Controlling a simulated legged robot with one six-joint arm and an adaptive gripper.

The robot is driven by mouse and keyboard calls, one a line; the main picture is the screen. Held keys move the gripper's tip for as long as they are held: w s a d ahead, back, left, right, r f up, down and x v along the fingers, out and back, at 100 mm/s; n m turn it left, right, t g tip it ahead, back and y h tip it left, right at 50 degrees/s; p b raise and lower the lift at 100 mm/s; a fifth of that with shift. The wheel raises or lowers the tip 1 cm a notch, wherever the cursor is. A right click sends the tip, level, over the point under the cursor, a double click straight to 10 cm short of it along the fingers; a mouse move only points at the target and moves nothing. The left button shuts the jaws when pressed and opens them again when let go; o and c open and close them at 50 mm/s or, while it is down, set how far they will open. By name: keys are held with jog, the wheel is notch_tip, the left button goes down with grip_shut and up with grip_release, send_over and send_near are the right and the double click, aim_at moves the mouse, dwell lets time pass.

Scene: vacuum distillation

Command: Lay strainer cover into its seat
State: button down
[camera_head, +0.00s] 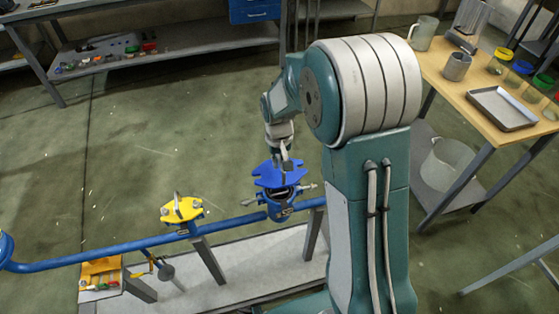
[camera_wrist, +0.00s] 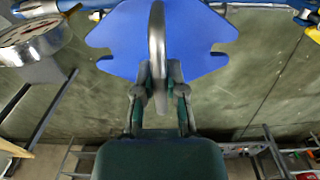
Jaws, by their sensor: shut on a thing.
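The strainer cover (camera_head: 277,175) is a blue plate with notched edges and a grey loop handle (camera_wrist: 157,35). My gripper (camera_head: 286,164) is shut on this handle, and the fingers (camera_wrist: 158,85) sit on either side of it in the wrist view. The cover also fills the upper middle of the wrist view (camera_wrist: 112,38). Below it in the head view is the blue strainer body (camera_head: 283,211), its dark round mouth partly showing under the cover's near edge. The cover appears to be just above the mouth; its far side and any contact are hidden.
Blue pipe (camera_head: 110,248) runs left from the strainer past a yellow cover plate (camera_head: 181,209). Swing bolts with light ends stick out beside the strainer. A round gauge (camera_wrist: 32,38) is at the wrist view's left. A wooden-topped table (camera_head: 470,75) with vessels stands right.

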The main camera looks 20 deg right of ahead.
aim_at(280, 172)
jog(key=shift+f, duration=2.85)
jog(key=shift+f, duration=0.75)
jog(key=c, duration=0.6)
grip_release()
jog(key=shift+s, duration=0.1)
jog(key=shift+c, duration=0.2)
notch_tip(280, 172, up, 12)
jog(key=shift+a+f, duration=0.1)
jog(key=shift+a, duration=0.05)
